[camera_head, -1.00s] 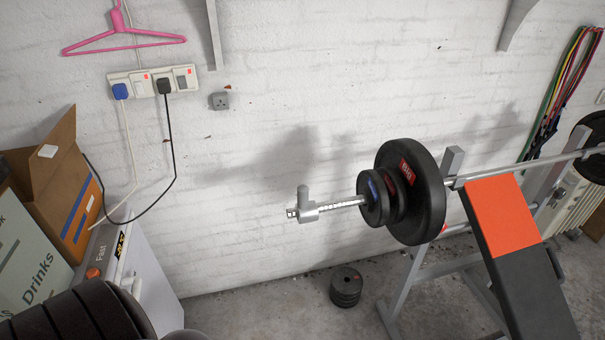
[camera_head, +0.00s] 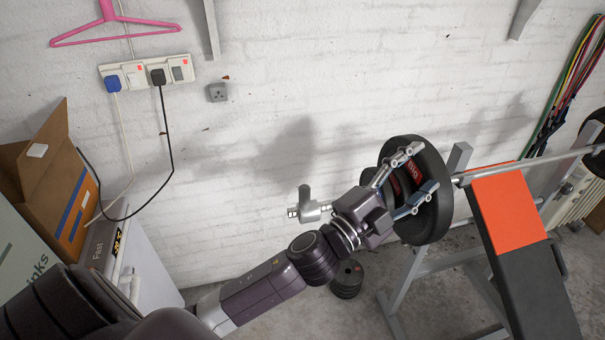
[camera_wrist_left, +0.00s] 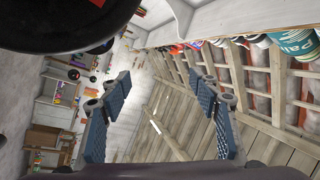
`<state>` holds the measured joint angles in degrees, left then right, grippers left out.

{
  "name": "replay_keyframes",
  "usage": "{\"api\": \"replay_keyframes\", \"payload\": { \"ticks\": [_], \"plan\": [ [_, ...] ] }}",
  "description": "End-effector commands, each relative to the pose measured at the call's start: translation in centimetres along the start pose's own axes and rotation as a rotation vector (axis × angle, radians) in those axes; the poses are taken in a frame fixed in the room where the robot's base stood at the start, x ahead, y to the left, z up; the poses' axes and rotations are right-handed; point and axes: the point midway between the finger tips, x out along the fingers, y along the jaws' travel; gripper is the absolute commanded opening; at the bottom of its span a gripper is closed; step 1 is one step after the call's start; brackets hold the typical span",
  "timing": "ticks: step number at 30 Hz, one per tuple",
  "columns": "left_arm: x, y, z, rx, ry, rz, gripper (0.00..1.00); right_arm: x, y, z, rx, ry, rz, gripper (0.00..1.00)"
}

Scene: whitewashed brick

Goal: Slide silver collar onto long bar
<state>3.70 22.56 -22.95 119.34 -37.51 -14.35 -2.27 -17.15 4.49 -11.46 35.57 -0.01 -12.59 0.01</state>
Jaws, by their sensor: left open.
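The silver collar (camera_head: 309,208), with its upright grey handle, is around the left end of the long bar (camera_head: 545,162). My left gripper (camera_head: 423,168) is open, its fingers pointing right, and appears in front of the plates and right of the collar. Its arm and hand hide the bar between the collar and the big black plate (camera_head: 432,225). In the left wrist view the open fingers (camera_wrist_left: 155,92) have nothing between them, and a dark round plate (camera_wrist_left: 60,22) fills the upper left. The collar is not seen there. My right gripper is in neither view.
The bar rests on a grey rack by an orange and black bench (camera_head: 507,220). Loose weights (camera_head: 347,280) stand on the floor below. A white appliance (camera_head: 140,275) and cardboard box (camera_head: 55,190) are at the left. The wall is close behind.

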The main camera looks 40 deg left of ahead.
Motion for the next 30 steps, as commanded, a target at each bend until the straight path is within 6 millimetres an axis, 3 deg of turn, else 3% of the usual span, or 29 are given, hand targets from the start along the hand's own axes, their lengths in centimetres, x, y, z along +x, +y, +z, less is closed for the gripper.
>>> {"api": "replay_keyframes", "payload": {
  "ticks": [1,3,6,9,12,14,16,20,24,27,30],
  "plan": [
    [1.3,-1.2,-3.4,0.111,0.142,-0.021,0.56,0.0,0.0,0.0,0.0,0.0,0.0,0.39],
    [1.9,-1.4,-7.6,0.255,0.326,-0.026,0.56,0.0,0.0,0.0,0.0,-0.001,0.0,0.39],
    [1.6,-0.2,-12.3,0.465,0.577,-0.005,0.56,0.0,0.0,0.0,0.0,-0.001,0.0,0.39],
    [0.1,2.4,-14.9,0.682,0.812,0.056,0.56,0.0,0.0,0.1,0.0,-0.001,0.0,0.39],
    [-1.8,5.5,-14.8,0.9,1.024,0.161,0.56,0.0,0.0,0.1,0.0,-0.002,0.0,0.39],
    [-3.0,7.2,-13.4,1.026,1.138,0.247,0.56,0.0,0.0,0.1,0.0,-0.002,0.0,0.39],
    [-4.4,8.8,-10.6,1.167,1.253,0.371,0.56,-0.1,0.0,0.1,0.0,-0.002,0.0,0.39],
    [-6.9,9.3,-2.8,1.4,1.414,0.668,0.56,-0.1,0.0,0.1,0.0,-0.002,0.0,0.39],
    [-9.6,5.7,6.7,1.569,1.488,1.056,0.56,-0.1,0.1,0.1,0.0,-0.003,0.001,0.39],
    [-11.4,1.9,11.8,1.618,1.485,1.304,0.56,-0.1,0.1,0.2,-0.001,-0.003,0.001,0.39],
    [-13.0,-1.6,15.2,1.627,1.46,1.497,0.56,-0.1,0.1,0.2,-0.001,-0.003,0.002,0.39]
  ]
}}
